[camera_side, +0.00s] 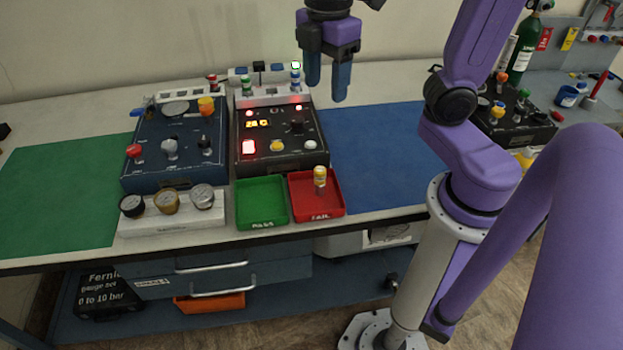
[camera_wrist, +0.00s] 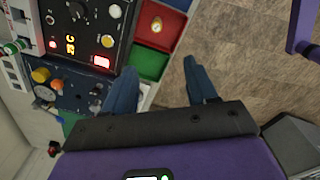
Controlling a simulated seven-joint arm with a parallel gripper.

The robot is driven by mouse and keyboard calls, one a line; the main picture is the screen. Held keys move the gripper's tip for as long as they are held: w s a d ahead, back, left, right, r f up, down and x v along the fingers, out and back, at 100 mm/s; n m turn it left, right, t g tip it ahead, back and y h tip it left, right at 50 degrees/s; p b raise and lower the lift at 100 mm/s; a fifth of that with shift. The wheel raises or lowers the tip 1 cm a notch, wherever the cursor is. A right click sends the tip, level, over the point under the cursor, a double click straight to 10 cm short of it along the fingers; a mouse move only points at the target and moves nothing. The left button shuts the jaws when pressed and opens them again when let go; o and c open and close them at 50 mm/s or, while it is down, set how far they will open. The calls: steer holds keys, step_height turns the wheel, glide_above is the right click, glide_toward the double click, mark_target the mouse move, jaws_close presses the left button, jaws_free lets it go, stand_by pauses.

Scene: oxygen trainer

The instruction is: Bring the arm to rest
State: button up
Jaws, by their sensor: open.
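My gripper (camera_side: 328,80) hangs in the air above the back of the bench, to the right of the black control box (camera_side: 280,153). Its two blue fingers are apart with nothing between them. In the wrist view my gripper (camera_wrist: 160,85) is also open and empty. A yellow-topped part (camera_side: 320,178) stands upright in the red tray (camera_side: 333,211) marked FAIL. The same part (camera_wrist: 157,25) shows in the wrist view. The green tray (camera_side: 262,222) marked PASS is empty.
A blue panel (camera_side: 150,165) with knobs stands left of the black box. Several gauges sit on a white block (camera_side: 172,220) in front of it. The blue mat (camera_side: 375,150) on the right is clear. A green bottle (camera_side: 524,48) stands at the back right.

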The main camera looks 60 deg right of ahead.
steer(key=s+f+m, duration=0.2)
steer(key=s+f, duration=0.6)
steer(key=s, duration=0.4)
steer(key=shift+s+d+f+m, duration=0.2)
steer(key=shift+f+m, duration=0.1)
steer(key=shift+c, duration=0.3)
stand_by(1.4)
